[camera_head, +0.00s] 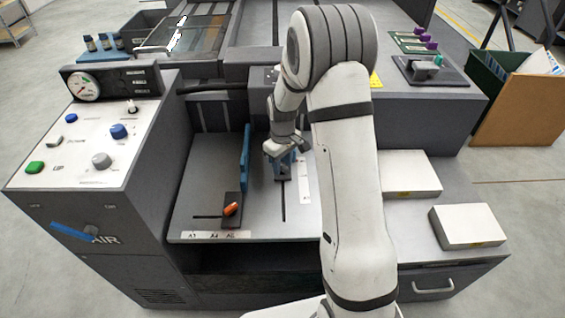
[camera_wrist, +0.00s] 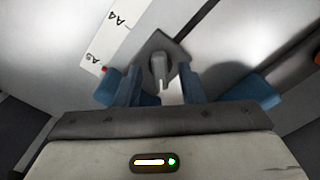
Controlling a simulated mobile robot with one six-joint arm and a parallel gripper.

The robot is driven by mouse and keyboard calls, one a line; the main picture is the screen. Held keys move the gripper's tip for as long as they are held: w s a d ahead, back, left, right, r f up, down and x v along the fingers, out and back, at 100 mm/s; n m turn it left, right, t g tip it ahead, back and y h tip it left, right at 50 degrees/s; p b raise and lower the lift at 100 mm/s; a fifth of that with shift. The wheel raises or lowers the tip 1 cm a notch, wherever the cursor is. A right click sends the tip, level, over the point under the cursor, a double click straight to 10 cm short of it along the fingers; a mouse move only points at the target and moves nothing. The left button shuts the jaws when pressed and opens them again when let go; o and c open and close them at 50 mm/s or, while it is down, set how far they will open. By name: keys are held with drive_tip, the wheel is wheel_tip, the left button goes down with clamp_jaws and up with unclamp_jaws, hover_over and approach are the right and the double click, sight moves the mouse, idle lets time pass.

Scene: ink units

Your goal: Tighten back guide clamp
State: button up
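The back guide clamp appears in the wrist view as a dark base plate with a grey lever (camera_wrist: 159,70) standing on it. My gripper (camera_wrist: 160,85) has its two blue fingers apart, one on each side of the lever, with visible gaps. In the head view my gripper (camera_head: 281,158) points down over the slot at the back of the feed table (camera_head: 265,222). The clamp there is mostly hidden by my gripper. Another clamp with an orange lever (camera_head: 232,209) sits at the front left, beside an upright blue side guide (camera_head: 245,158).
A control panel (camera_head: 85,135) with a gauge and knobs stands left of the feed table. A white scale strip (camera_head: 305,177) lies right of the slot. Two white stacks (camera_head: 467,226) (camera_head: 408,173) lie at the right. The table's front middle is clear.

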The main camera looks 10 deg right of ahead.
drive_tip(key=shift+c, duration=0.3)
clamp_jaws()
drive_tip(key=shift+m, duration=0.3)
drive_tip(key=m, duration=0.8)
drive_tip(key=shift+m, duration=0.4)
drive_tip(key=m, duration=0.4)
drive_tip(key=shift+m, duration=2.2)
